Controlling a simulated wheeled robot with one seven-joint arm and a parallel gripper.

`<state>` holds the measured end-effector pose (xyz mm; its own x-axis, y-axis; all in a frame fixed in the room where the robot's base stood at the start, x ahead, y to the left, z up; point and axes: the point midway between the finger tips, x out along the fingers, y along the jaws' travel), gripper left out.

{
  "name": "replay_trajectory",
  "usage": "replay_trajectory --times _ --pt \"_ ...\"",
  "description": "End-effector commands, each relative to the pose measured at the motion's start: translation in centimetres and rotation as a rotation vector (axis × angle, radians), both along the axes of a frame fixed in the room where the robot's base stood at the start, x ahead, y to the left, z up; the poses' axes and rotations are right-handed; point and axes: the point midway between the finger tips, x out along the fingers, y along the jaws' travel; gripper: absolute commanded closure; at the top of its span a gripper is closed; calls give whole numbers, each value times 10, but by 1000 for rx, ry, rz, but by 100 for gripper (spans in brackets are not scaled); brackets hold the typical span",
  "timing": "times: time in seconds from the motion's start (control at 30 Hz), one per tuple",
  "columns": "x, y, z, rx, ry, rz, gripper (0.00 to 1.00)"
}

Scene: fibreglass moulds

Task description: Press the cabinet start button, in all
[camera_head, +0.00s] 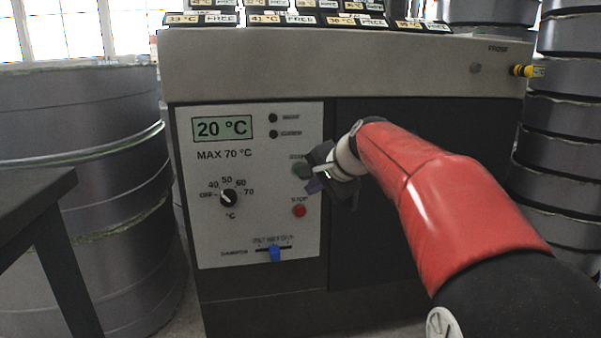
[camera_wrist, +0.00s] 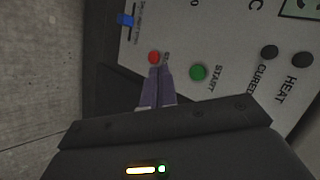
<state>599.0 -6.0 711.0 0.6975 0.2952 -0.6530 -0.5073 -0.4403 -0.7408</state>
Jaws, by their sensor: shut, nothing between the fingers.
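The cabinet's pale control panel (camera_head: 230,270) faces me. Its green start button (camera_head: 299,170) sits at the panel's right side, partly beside my gripper, and shows whole in the wrist view (camera_wrist: 198,72). The red stop button (camera_head: 299,211) is below it, and also shows in the wrist view (camera_wrist: 154,57). My gripper (camera_head: 313,187) is at the panel's right edge, its purple fingers together and empty. In the wrist view the fingertips (camera_wrist: 160,68) lie beside the start button, nearer the stop button and over part of its label. I cannot tell whether they touch the panel.
The display (camera_head: 222,128) reads 20 °C. The dial (camera_head: 229,198) points near OFF. Two dark lamps (camera_head: 273,118) and a blue slider (camera_head: 274,253) share the panel. Grey moulds (camera_head: 85,130) stack left and right (camera_head: 570,110). A dark table (camera_head: 30,200) stands at left. A yellow fitting (camera_head: 528,71) juts out top right.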

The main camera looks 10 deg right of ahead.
Motion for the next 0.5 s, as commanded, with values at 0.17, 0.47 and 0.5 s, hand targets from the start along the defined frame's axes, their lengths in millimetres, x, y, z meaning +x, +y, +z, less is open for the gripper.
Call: replay_trajectory --times 0.17,0.47,0.5 --pt "19 0 -1 -1 2 2 100" --pt "61 1 3 0 3 1 100" --pt "66 1 4 0 4 2 100"
